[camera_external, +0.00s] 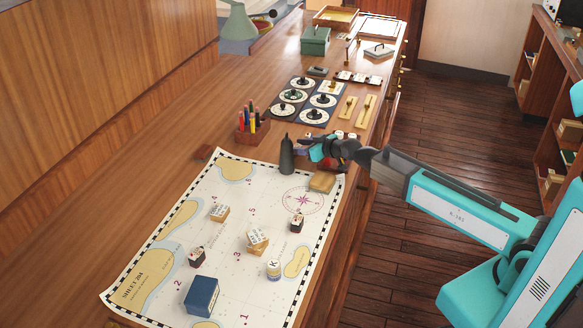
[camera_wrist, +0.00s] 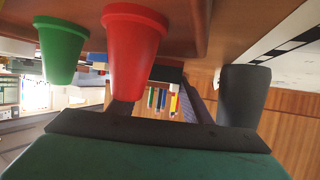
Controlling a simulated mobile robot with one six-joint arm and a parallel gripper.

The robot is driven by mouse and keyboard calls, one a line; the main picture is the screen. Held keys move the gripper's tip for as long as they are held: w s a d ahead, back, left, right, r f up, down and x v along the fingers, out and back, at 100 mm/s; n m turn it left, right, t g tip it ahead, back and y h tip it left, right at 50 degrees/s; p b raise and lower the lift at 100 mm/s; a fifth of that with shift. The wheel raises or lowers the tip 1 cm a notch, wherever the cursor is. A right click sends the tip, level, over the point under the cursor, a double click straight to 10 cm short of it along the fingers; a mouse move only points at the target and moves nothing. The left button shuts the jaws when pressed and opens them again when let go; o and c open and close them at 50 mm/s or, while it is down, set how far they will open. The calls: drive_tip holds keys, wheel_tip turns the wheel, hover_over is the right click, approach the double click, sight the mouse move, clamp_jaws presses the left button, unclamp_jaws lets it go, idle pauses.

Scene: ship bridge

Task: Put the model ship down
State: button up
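I cannot make out a model ship in either view. My gripper (camera_external: 318,146) reaches in from the right, low over the top right corner of the chart (camera_external: 223,252). A dark grey tapered piece (camera_external: 287,157) stands just left of it, and also shows at the right of the wrist view (camera_wrist: 244,95). In the upside-down wrist view, a red tapered piece (camera_wrist: 134,50) and a green one (camera_wrist: 61,48) stand close ahead. A teal and dark part fills the bottom.
Lettered blocks (camera_external: 257,240) and a blue box (camera_external: 201,296) stand on the chart. A pen holder (camera_external: 253,128) is behind it. Dials (camera_external: 303,83) and brass pieces (camera_external: 367,110) lie farther back. Bare chart lies between the blocks. The counter's right edge is near my arm.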

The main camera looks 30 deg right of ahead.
drive_tip(key=o, duration=0.4)
drive_tip(key=shift+o, duration=0.2)
drive_tip(key=shift+r, duration=0.2)
drive_tip(key=shift+b+v, duration=0.9)
drive_tip(key=shift+v, duration=3.7)
drive_tip(key=shift+s+d+b, duration=0.3)
drive_tip(key=shift+s+b, duration=0.25)
drive_tip(key=shift+b, duration=0.5)
drive_tip(key=shift+b+v, duration=0.75)
drive_tip(key=shift+r, duration=0.25)
